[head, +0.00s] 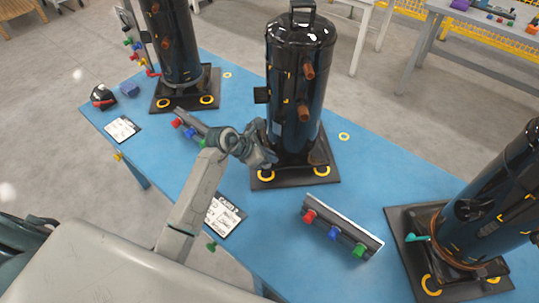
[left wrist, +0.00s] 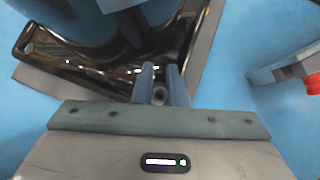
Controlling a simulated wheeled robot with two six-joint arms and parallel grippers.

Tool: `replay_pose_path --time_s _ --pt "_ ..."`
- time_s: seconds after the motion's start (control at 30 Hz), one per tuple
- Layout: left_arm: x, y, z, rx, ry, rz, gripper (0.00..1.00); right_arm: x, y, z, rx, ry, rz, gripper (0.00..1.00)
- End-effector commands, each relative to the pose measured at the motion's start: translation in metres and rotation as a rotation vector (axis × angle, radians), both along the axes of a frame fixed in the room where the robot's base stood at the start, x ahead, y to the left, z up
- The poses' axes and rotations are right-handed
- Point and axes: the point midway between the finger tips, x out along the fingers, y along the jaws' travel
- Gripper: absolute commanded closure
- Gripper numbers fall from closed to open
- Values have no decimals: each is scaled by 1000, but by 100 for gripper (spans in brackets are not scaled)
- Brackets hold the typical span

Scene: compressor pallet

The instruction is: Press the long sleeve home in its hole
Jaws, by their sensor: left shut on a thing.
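The middle compressor (head: 285,80) is a tall, dark, shiny cylinder standing upright on a dark base plate (head: 328,178) with yellow rings. My left gripper (head: 268,152) is low at its near-left side, over the base. In the left wrist view my left gripper (left wrist: 161,85) points down at the compressor's dark foot (left wrist: 85,72), its two fingers close together. A small round grey end, seemingly the long sleeve (left wrist: 158,95), shows between them. The sleeve's lower part and the hole are hidden, so I cannot tell how deep it sits. My right gripper is not in view.
Other compressors stand at the back left (head: 172,45) and right (head: 490,205). Racks with red, blue and green knobs lie at the front (head: 345,226) and left (head: 190,127). Printed cards (head: 122,129) lie on the blue table (head: 285,225).

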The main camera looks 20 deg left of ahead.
Motion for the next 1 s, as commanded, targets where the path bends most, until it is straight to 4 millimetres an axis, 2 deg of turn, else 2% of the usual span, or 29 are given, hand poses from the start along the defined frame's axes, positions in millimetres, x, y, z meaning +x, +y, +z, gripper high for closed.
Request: replay_pose_path --time_s 0.17,0.2,0.3,0.7,0.87,1.0 --pt "0 0 -6 0 0 0 100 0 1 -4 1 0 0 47" --pt "0 0 -5 0 0 0 82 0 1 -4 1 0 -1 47" --pt "0 0 -5 0 1 1 62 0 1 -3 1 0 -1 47" --pt "0 0 -4 0 0 0 62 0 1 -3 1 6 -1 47" --pt "-14 16 14 5 -3 0 62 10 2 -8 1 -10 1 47" --pt "-29 33 36 6 -3 -1 62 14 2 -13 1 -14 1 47"
